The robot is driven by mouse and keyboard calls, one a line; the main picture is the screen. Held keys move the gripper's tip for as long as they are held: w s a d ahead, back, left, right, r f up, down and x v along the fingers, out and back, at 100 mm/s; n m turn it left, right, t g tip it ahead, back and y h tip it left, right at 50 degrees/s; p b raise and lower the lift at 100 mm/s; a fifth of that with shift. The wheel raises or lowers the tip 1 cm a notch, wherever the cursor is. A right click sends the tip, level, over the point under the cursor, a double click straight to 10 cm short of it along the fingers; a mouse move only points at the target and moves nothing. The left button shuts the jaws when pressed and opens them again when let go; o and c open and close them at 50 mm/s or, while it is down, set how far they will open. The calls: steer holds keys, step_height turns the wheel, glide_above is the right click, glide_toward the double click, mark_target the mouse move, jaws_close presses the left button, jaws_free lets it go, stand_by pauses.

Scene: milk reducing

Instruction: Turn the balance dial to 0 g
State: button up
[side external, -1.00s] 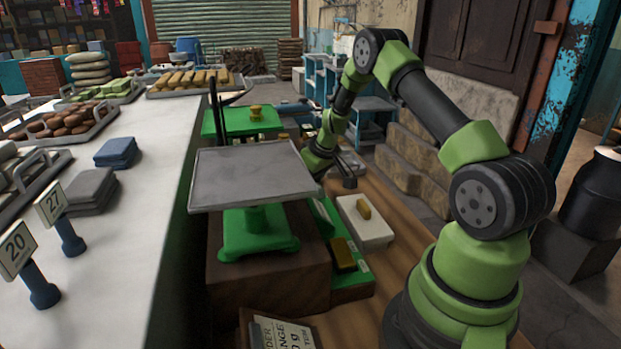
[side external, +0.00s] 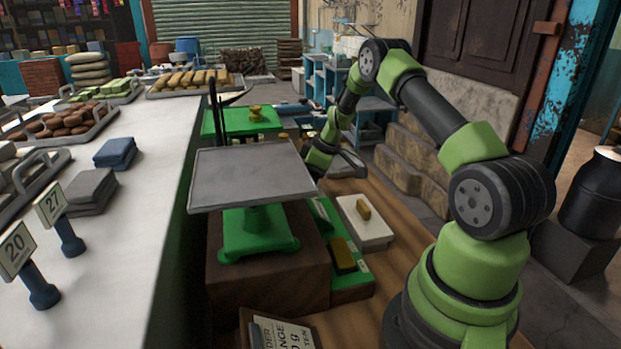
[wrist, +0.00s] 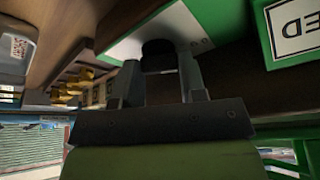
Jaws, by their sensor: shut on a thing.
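The green balance (side external: 258,232) stands on a brown wooden block, with a grey flat pan (side external: 252,178) on top. In the wrist view a dark round knob (wrist: 158,48), which looks like the balance dial, sits on a white face with a green edge (wrist: 195,45). My gripper (wrist: 160,66) has one finger on each side of this knob and is shut on it. In the side view my gripper is just right of the pan, partly hidden, and the dial does not show. The dial's reading cannot be made out.
The white counter (side external: 120,230) with trays and number stands runs along the left. A white block (side external: 364,222) with a yellow piece lies right of the balance. A green stand (side external: 242,121) with a brass weight is behind.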

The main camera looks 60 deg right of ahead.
steer(key=o, duration=0.6)
steer(key=shift+o, duration=0.2)
steer(key=shift+r, duration=0.1)
steer(key=v, duration=1)
